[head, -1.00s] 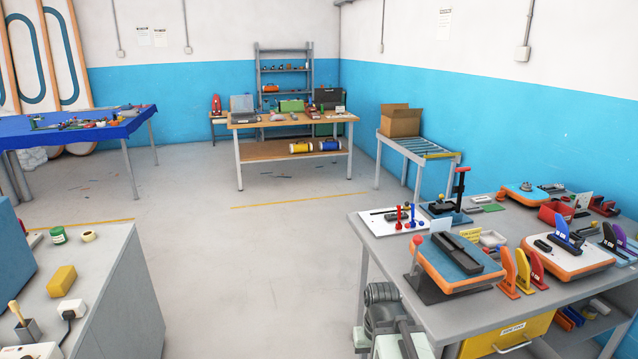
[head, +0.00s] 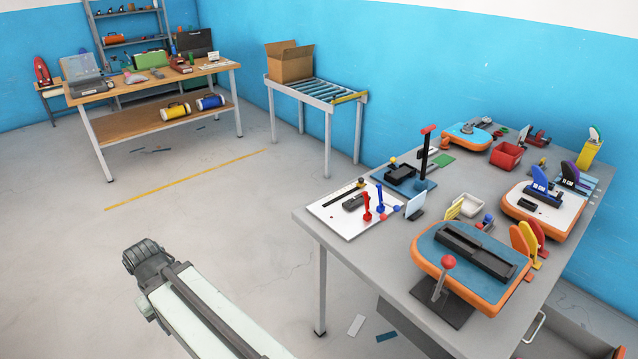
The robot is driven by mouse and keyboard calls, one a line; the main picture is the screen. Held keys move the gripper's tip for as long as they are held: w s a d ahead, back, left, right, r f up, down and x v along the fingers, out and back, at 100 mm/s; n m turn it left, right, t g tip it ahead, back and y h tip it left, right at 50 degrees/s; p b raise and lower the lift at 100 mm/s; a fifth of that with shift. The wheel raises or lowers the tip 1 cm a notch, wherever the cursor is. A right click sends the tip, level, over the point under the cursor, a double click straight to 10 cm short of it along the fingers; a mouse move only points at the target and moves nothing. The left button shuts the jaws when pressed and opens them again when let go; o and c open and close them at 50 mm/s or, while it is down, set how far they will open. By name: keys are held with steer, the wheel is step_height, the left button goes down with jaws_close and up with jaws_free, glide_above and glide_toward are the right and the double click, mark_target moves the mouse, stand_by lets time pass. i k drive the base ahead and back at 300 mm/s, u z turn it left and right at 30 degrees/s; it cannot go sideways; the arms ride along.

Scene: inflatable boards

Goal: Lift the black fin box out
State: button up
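A long black fin box (head: 475,250) with a slot along its top sits on a blue-topped, orange-edged board (head: 428,243) near the front of the grey workbench. A red-knobbed lever (head: 448,263) stands at the board's near left edge. Smaller black pieces lie on other boards, so I cannot be sure which one the task means. My gripper (head: 140,258) is dark grey, at the end of my pale arm, over the floor left of the bench and well apart from the box. Its fingers are not clear enough to tell whether they are open.
Yellow, orange and red fins (head: 524,242) stand close right of the board. A white plate (head: 325,212) with red and blue upright pieces lies to its left. A roller table (head: 318,88) with a cardboard box stands behind. The floor left of the workbench (head: 312,222) is mostly clear.

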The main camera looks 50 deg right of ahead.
mark_target(357, 201)
steer(key=z, duration=0.25)
steer(key=i, duration=1.45)
steer(key=z, duration=0.6)
steer(key=k, duration=0.85)
steer(key=z, duration=0.2)
steer(key=i, duration=0.85)
steer(key=u, duration=0.1)
